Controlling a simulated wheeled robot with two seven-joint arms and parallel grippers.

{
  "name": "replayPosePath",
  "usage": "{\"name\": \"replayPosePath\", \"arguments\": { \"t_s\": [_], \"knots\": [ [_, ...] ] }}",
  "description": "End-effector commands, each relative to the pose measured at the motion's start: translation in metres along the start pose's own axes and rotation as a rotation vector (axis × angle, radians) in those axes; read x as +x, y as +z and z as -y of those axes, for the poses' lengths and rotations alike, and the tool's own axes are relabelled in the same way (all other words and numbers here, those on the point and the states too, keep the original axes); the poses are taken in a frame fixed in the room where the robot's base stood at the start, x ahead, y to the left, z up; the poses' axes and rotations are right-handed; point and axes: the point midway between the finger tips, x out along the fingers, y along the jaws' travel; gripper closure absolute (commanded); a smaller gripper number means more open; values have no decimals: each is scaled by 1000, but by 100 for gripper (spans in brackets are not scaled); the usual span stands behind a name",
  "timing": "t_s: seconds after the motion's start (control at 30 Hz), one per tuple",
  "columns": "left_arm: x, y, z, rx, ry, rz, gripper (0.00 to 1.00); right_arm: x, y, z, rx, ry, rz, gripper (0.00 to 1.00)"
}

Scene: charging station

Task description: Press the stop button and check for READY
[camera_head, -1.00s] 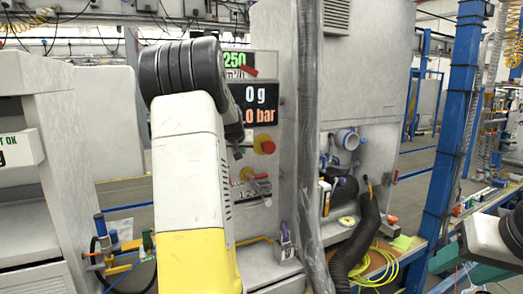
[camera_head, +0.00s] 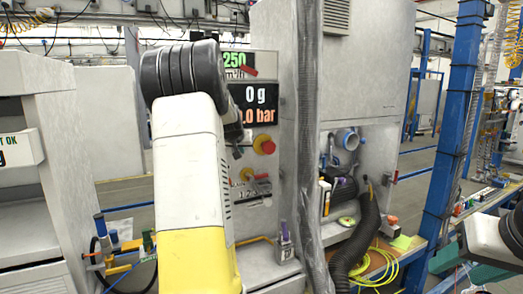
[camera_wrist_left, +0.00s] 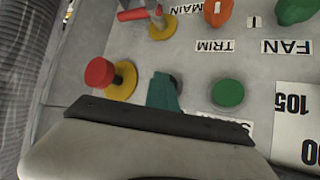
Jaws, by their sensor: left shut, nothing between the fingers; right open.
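In the head view a red mushroom button (camera_head: 265,145) on a yellow collar sits on the grey panel, under a display (camera_head: 258,103) reading "0 g" and part of a bar value. In the left wrist view, which sees the panel upside down, the red button (camera_wrist_left: 98,73) stands beside my left gripper (camera_wrist_left: 164,92), apart from it. My left gripper is shut and empty. Its teal tip covers most of a dark round part; contact is unclear. A green button (camera_wrist_left: 227,93) is on its other side; its label is mostly hidden. No READY text is visible. My right gripper (camera_head: 472,255) is open at the right edge.
A red-handled lever (camera_wrist_left: 145,13) and knobs marked TRIM and FAN are near the left gripper. In the head view a wrapped vertical column (camera_head: 308,150) and a black hose (camera_head: 366,235) stand right of the panel. A blue post (camera_head: 455,140) rises further right.

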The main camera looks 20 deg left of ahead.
Motion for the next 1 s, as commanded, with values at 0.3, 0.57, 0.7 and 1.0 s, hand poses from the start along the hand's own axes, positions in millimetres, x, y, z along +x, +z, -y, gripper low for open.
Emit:
{"name": "replayPosePath", "arguments": {
  "t_s": [0.3, 0.57, 0.7, 1.0],
  "knots": [
    [-10, 7, -8, 1, 0, 0, 100, 0, 0, 0, 0, 0, 0, 48],
    [-12, 9, -9, 0, 0, -1, 100, 0, 0, 0, 0, 0, 0, 48],
    [-13, 9, -10, 1, 0, -1, 100, 0, 0, 0, 0, 0, 0, 48],
    [-32, 23, -25, 3, 3, 0, 100, 0, 0, 0, 0, 0, 0, 48]
  ]
}}
